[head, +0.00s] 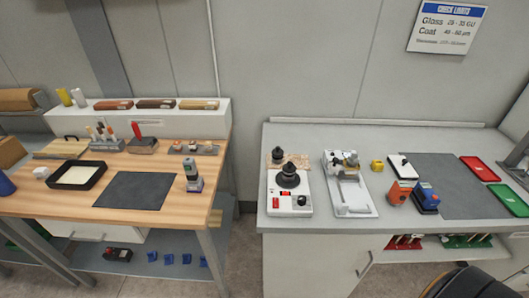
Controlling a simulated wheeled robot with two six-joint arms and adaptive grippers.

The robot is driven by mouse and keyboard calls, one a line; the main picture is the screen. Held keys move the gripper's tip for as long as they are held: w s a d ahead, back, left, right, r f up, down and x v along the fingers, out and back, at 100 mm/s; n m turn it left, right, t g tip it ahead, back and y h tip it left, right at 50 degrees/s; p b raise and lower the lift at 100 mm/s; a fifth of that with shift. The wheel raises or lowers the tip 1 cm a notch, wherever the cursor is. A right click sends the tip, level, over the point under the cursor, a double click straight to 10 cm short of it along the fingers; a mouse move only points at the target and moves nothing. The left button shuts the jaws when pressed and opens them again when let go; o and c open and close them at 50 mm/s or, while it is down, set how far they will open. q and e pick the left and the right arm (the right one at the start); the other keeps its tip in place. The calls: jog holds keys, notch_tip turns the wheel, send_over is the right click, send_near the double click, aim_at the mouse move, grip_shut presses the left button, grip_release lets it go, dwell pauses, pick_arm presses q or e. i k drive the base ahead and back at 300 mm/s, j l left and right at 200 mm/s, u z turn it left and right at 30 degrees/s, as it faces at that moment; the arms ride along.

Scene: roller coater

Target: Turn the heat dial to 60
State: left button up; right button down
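A white box-shaped device (279,207) stands at the left of the grey right-hand bench. A small dark dial (301,200) is on its front face, beside a red switch (285,194). I take this to be the heat dial; its markings are too small to read. A black knobbed part (289,179) sits on top of the device, with another black knobbed part (278,155) behind it. Neither of my grippers is in view.
A white fixture (350,195) stands right of the device. Orange (399,193) and blue (426,197) instruments stand farther right, near a grey mat (450,172) and red (478,168) and green (508,200) trays. A floor gap (242,240) separates the wooden bench (60,207) at left.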

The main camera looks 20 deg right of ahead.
aim_at(302, 200)
jog(key=z, duration=1)
